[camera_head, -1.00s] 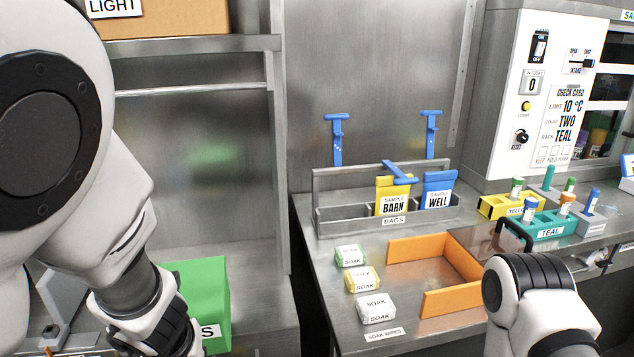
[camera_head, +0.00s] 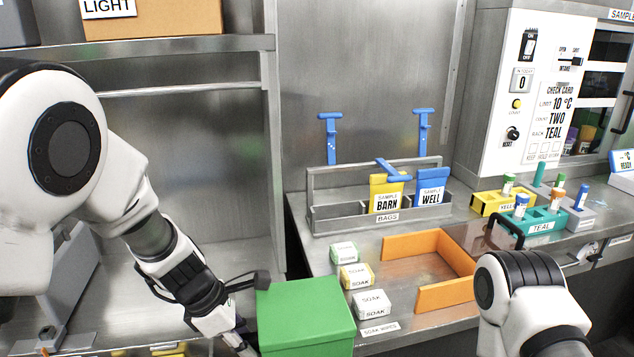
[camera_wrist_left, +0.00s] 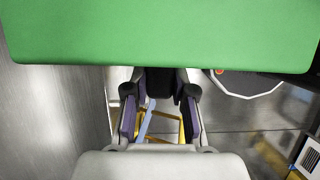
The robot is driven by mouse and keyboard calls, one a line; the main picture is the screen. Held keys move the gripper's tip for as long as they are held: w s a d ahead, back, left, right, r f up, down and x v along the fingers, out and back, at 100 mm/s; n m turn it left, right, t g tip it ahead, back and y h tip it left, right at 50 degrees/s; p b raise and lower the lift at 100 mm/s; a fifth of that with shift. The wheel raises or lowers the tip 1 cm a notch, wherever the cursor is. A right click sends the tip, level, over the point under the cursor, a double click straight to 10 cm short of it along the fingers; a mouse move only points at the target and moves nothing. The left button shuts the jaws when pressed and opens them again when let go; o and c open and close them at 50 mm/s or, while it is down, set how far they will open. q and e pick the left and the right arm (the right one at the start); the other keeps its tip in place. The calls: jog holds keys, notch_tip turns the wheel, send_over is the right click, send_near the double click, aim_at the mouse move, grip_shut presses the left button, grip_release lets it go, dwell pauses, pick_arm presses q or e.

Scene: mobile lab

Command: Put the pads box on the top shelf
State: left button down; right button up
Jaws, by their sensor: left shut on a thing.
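The pads box is a green box (camera_head: 305,315) at the bottom middle of the head view, at the left edge of the right-hand worktop. Its label is not visible now. My left gripper (camera_head: 245,325) is at the box's left side, shut on it; the fingertips are partly hidden in the head view. In the left wrist view the green box (camera_wrist_left: 160,35) spans the top, just beyond the fingers (camera_wrist_left: 160,105). The upper shelf (camera_head: 150,48) runs across the upper left, above the box. My right forearm is at lower right, and its gripper does not show.
A cardboard box labelled LIGHT (camera_head: 170,18) and a grey box (camera_head: 15,25) stand on the upper shelf. A rail (camera_head: 180,88) runs beneath it. Soak packs (camera_head: 370,303), an orange frame (camera_head: 445,293) and a bag rack (camera_head: 340,218) are on the right worktop.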

pick_arm(q)
jog(key=m, duration=0.1)
jog(key=m+g, duration=0.1)
jog(key=m, duration=0.1)
jog(key=shift+w+d+f, duration=0.1)
jog(key=shift+w+f, duration=0.1)
jog(key=shift+w, duration=0.05)
jog(key=m, duration=0.1)
jog(key=m+g, duration=0.1)
jog(key=m, duration=0.1)
jog(key=shift+w+f, duration=0.15)
jog(key=shift+f, duration=0.05)
jog(key=a+f+m+g+y+p, duration=0.2)
jog(key=a+m+p, duration=0.5)
jog(key=m, duration=0.7)
jog(key=shift+s+a+f+g+y+p, duration=0.25)
jog(key=shift+g+y+p, duration=0.5)
jog(key=shift+y, duration=0.45)
jog(key=shift+s, duration=0.1)
